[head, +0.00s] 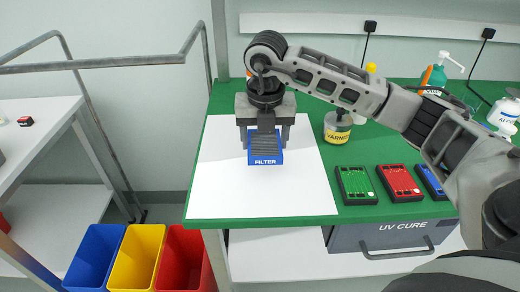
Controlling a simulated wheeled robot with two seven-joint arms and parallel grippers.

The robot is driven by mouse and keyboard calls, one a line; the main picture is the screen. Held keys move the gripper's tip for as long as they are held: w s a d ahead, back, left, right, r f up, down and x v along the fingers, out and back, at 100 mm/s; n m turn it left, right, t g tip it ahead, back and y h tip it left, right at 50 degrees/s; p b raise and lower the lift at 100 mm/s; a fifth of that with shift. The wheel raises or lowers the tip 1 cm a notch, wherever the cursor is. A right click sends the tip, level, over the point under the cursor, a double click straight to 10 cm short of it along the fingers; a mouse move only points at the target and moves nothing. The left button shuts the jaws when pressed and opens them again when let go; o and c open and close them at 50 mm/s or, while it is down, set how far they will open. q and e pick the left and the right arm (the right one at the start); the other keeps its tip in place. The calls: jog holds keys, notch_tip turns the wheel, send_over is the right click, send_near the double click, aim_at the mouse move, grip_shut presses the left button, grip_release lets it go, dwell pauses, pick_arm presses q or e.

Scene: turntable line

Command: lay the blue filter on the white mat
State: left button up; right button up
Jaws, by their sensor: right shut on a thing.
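The blue filter (265,157) has a blue front edge lettered FILTER and a dark top. It is over the middle of the white mat (225,190), which covers the left part of the green table. My right gripper (265,134) points down from above and is shut on the filter, one finger on each side. I cannot tell whether the filter touches the mat. The gripper hides the filter's rear part. My left gripper does not show.
A VARNISH jar (338,128) stands right of the mat. Green (356,185), red (399,182) and blue (430,180) boards lie along the front right of the green table (325,212). A UV CURE drawer (390,238) is below. Blue, yellow and red bins (183,260) stand at lower left.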

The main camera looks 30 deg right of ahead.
aim_at(260, 143)
jog(key=shift+w+a+f, duration=0.15)
jog(key=shift+f, duration=0.1)
jog(key=f, duration=0.3)
jog(key=shift+w+a+f+p, duration=0.15)
jog(key=shift+w+a+p, duration=0.05)
jog(key=shift+p, duration=0.1)
jog(key=shift+f, duration=0.45)
jog(key=o, duration=1.1)
jog(key=shift+c, duration=0.2)
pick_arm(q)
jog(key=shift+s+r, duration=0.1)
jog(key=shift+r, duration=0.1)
pick_arm(e)
jog(key=shift+r, duration=0.15)
jog(key=shift+r, duration=0.3)
jog(key=r, duration=0.7)
jog(key=s+r, duration=0.1)
jog(key=r, duration=0.3)
jog(key=shift+s+a+r, duration=0.1)
jog(key=shift+a+r, duration=0.15)
jog(key=shift+a, duration=0.15)
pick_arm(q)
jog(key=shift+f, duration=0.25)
